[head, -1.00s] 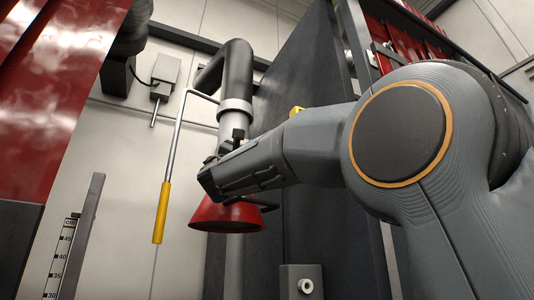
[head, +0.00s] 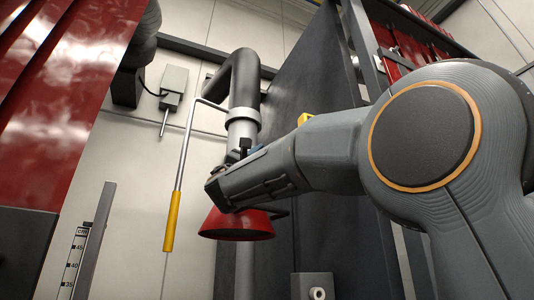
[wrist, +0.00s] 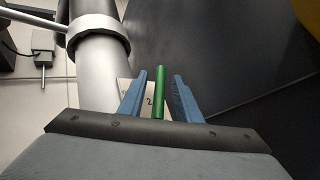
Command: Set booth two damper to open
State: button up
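A green lever (wrist: 160,92) stands upright in the wrist view, in front of a pale plate (wrist: 151,113) marked with a 2. My gripper (wrist: 160,75) is open, with its blue fingers on either side of the lever and a gap on both sides. The lever's lower end is hidden behind my gripper body. The grey duct (wrist: 98,70) with its pale collar (wrist: 97,32) rises just left of the lever. In the head view the same duct (head: 242,130) runs down behind my gripper (head: 250,150) to a red hood (head: 237,225); the lever cannot be made out there.
A bent rod with a yellow handle (head: 171,221) hangs left of the duct. A grey wall box (head: 173,80) is behind it. A dark partition (head: 300,130) stands close on the right. A red curtain (head: 70,110) and an upright scale (head: 75,262) are at the left.

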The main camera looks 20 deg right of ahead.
jog(key=b+v, duration=0.1)
jog(key=v, duration=0.5)
jog(key=shift+s+a+f, duration=0.2)
